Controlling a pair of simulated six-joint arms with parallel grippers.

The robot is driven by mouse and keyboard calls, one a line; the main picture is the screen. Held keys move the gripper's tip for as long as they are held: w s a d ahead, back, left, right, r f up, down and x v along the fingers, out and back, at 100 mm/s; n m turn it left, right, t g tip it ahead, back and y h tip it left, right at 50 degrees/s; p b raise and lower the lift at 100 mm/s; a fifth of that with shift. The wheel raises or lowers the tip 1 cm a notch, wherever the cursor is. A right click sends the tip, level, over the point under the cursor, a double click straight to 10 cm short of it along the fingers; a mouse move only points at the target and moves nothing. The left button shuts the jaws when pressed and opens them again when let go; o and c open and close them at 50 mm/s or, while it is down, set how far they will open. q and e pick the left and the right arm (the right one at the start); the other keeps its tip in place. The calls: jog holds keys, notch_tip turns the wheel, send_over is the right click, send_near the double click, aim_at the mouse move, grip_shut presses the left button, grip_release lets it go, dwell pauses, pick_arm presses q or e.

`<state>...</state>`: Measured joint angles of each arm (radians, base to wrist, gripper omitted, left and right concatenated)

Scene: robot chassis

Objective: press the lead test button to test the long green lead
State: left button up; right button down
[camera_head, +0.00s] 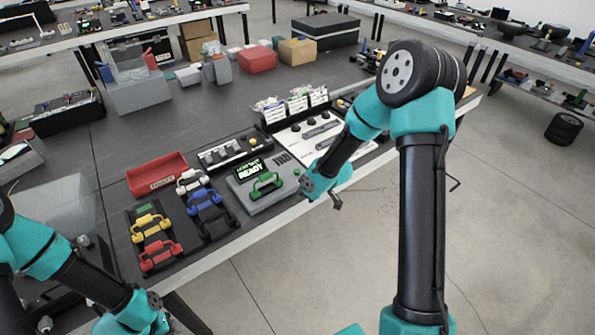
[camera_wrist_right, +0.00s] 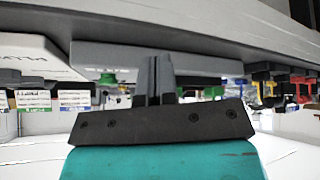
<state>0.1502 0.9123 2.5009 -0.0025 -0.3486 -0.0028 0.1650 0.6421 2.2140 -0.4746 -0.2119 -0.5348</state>
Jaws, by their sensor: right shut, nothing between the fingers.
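The tester (camera_head: 245,202) is a grey box near the table's front edge, with a lit screen (camera_head: 252,169) reading READY. A green lead (camera_head: 266,185) with a raised handle lies on top of it. A small green button (camera_head: 297,171) is at the tester's right end. It appears as a green knob (camera_wrist_right: 107,78) in the right wrist view, which looks upside down. My right gripper (camera_wrist_right: 160,62) is shut and empty, close to the tester's side. In the head view my right wrist hides most of it. My left gripper (camera_head: 163,322) is at the bottom left, its fingers unclear.
Racks left of the tester hold yellow (camera_head: 152,226), red (camera_head: 160,256), white (camera_head: 191,180) and blue (camera_head: 204,199) leads. A red bin (camera_head: 156,175) stands behind them. A white panel with tools (camera_head: 322,135) lies right of the tester. Open floor lies before the table.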

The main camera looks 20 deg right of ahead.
aim_at(297, 171)
jog(key=w+d+r+n+t, duration=0.2)
jog(key=w+r+n, duration=0.3)
jog(key=w+r, duration=0.5)
notch_tip(297, 171, up, 3)
jog(key=shift+f+t, duration=0.1)
jog(key=shift+t, duration=0.3)
jog(key=shift+f, duration=4.4)
jog(key=shift+f, duration=0.1)
jog(key=shift+f, duration=0.3)
jog(key=shift+f, duration=0.45)
jog(key=shift+r, duration=0.85)
